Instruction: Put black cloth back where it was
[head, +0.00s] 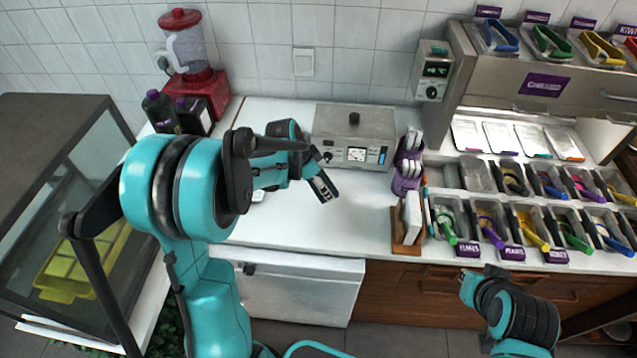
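I cannot make out a black cloth in the head view; my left arm covers part of the counter's left side and could hide it. My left gripper (322,187) is above the white counter (300,228), in front of the grey appliance (357,124). Its fingers are small and dark, and I cannot tell whether they are open or shut, or whether anything is between them. My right arm is low at the bottom right, in front of the drawers; no fingers of its gripper show clearly.
A red blender (190,75) and dark bottles (160,111) stand at the back left. A glass case (55,190) is at the left. A wooden holder (406,228), purple holder (407,168) and topping trays with coloured tongs (490,222) occupy the right. The counter's front middle is clear.

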